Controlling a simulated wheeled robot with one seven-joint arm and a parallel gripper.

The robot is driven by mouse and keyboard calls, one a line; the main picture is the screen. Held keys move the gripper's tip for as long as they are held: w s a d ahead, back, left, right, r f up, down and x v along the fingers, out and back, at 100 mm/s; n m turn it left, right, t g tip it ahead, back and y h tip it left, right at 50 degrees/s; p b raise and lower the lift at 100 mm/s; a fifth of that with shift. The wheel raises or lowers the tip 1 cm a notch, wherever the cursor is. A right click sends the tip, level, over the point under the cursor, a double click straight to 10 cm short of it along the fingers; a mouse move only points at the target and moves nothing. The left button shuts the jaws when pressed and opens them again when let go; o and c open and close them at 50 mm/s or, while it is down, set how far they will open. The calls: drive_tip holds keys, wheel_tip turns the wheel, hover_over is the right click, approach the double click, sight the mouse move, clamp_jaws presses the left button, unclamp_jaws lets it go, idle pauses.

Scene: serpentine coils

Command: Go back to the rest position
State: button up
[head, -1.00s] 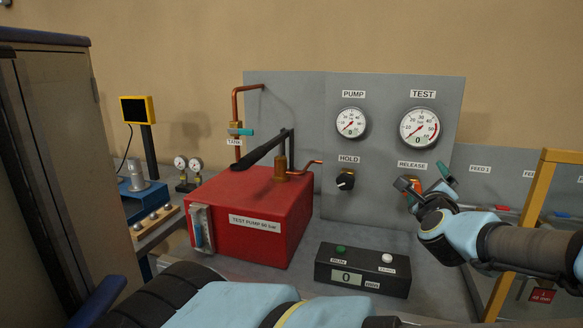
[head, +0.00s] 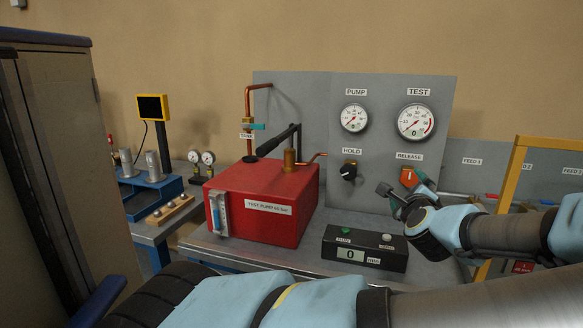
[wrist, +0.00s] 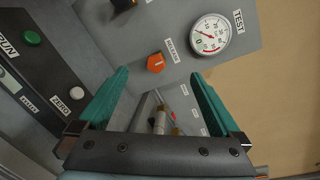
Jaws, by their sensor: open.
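My gripper (head: 402,190) is at the right of the head view, just in front of the grey panel (head: 385,95) and below the orange release knob (head: 408,177). In the wrist view my gripper (wrist: 158,95) shows two teal fingers spread wide, with nothing between them. The release knob (wrist: 156,63) is ahead of the fingers, apart from them. The test gauge (wrist: 210,35) is beyond it, its needle near zero.
A red test pump (head: 262,205) with a black lever stands left on the bench. A yellow frame (head: 505,200) stands at right. A cabinet (head: 60,150) is at far left.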

drive_tip(key=a+f+n+g+y, duration=0.1)
drive_tip(key=a+f+n+g, duration=0.2)
drive_tip(key=a+f+n, duration=0.2)
drive_tip(key=a+f+n+g+y, duration=0.2)
drive_tip(key=a+f+n+g, duration=0.1)
drive_tip(key=a, duration=0.7)
drive_tip(key=a+f+n+g+y, duration=0.2)
drive_tip(key=a+f+n+g, duration=0.2)
drive_tip(key=a+f+n, duration=0.2)
drive_tip(key=shift+s+a+f+n, duration=0.15)
drive_tip(key=shift+a+f, duration=0.1)
drive_tip(key=shift+a, duration=0.25)
drive_tip(key=shift+s+a+f+n, duration=0.15)
drive_tip(key=shift+a+f, duration=0.05)
drive_tip(key=shift+a, duration=0.3)
drive_tip(key=s+a+r+n+g+h, duration=0.1)
drive_tip(key=s+a+r+n+g, duration=0.3)
drive_tip(key=s+a+r+n, duration=0.65)
wheel_tip(320, 180, down, 11)
drive_tip(key=s+b, duration=0.1)
drive_tip(key=b, duration=0.9)
drive_tip(key=shift+a+f+n+g, duration=0.15)
drive_tip(key=shift+a+n+g, duration=0.2)
drive_tip(key=shift+a+g, duration=0.05)
